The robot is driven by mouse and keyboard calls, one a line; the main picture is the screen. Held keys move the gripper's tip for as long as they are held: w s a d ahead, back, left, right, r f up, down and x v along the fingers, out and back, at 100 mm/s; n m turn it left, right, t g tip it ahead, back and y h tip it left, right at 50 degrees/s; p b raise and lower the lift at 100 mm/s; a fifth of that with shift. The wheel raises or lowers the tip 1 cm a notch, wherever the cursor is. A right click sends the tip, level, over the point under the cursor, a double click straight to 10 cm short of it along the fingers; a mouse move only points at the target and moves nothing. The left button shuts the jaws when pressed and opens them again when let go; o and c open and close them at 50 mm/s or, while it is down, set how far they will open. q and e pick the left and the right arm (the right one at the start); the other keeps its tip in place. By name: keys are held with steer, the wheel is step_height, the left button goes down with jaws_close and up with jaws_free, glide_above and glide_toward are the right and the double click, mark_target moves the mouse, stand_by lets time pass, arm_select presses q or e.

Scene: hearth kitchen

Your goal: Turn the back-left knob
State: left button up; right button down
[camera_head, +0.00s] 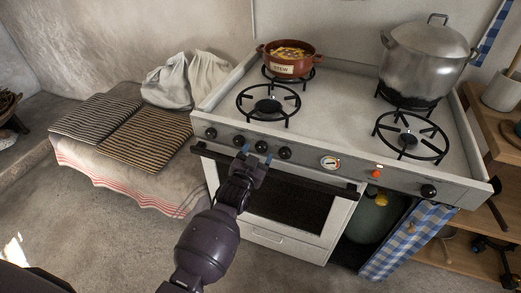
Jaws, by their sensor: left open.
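The white stove (345,88) has a grey front panel with a row of black knobs at its left part: the leftmost knob (211,133), a second knob (239,140), a third knob (261,147) and a fourth knob (285,153). Another black knob (428,191) sits at the panel's right end. No readable label shows which one is the back-left knob. My left gripper (256,155) is open, its blue-tipped fingers just below the second and third knobs. I cannot tell whether it touches the panel. My right gripper is out of view.
A brown stew pot (285,68) stands on the back-left burner, a large lidded steel pot (424,62) on the back-right. The front burners are empty. The dark oven handle bar (325,183) runs below the panel. A cloth-covered bench (140,175) stands left.

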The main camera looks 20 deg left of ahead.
arm_select(q)
steer(key=shift+w, duration=1.2)
steer(key=shift+c, duration=0.8)
steer(key=c, duration=0.8)
